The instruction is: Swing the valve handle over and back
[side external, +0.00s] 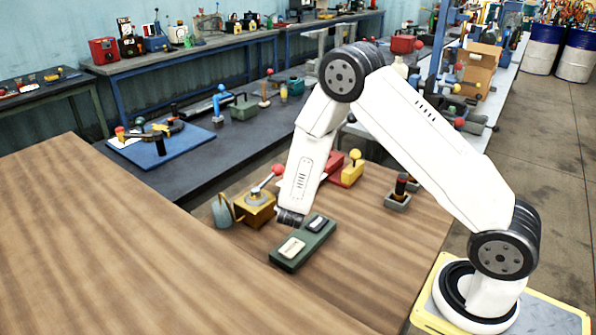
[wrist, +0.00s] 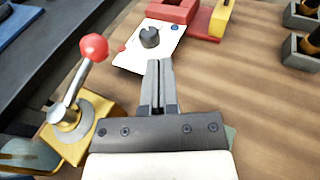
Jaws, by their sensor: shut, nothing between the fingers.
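The valve is a yellow block (side external: 254,208) with a metal lever handle (side external: 266,182) that ends in a red ball (side external: 278,169). In the wrist view the yellow block (wrist: 84,115) is at the left, and its handle (wrist: 80,82) tilts up and to the right, ending in the red ball (wrist: 94,47). My gripper (wrist: 160,62) is shut and empty, to the right of the handle and apart from it. In the side view my arm's end is to the right of the valve, above the table, and the fingers are hidden there.
A green box with two pale and dark rockers (side external: 302,243) lies below my wrist. A white plate with a dark knob (wrist: 150,38) is ahead of the fingers. Red and yellow blocks (side external: 352,170) stand behind. A grey-blue funnel-like piece (side external: 222,212) is left of the valve. Table front is clear.

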